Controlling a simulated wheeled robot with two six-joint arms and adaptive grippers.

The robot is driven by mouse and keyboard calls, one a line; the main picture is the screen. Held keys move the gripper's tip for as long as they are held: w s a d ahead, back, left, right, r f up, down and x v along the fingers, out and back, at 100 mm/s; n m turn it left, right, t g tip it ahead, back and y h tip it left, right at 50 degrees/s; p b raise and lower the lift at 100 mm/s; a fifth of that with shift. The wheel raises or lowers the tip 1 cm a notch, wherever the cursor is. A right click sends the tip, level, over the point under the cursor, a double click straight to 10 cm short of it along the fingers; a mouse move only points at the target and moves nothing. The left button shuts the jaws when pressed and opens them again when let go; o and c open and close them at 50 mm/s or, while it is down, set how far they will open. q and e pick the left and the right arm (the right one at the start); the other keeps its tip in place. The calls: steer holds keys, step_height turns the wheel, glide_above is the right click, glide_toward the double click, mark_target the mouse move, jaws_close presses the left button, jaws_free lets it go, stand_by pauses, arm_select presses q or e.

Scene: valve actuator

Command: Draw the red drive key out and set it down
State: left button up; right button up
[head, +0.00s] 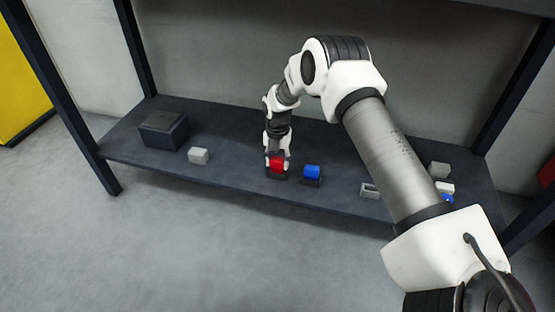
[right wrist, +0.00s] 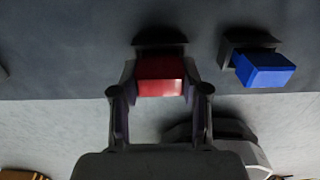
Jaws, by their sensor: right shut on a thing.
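The red drive key (head: 277,164) is at the front middle of the dark shelf, and it also shows in the right wrist view (right wrist: 160,77). My right gripper (head: 277,160) reaches down from above with one finger on each side of the red key, shut on it. In the right wrist view a dark holder sits right behind the red key; I cannot tell whether the key is still inside it. A blue key (head: 312,172) stands in a dark holder just to the right, also in the right wrist view (right wrist: 263,69). My left gripper is not in view.
A dark box (head: 164,130) and a light grey block (head: 198,156) stand on the shelf (head: 235,172) to the left. A hollow grey block (head: 369,191) and several small blocks are at the right. Clear shelf lies between the grey block and the red key.

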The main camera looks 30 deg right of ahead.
mark_target(278, 159)
steer(key=shift+f, duration=0.35)
steer(key=o, duration=1.4)
steer(key=shift+c, duration=0.2)
step_height(278, 159, up, 12)
steer(key=shift+f, duration=0.1)
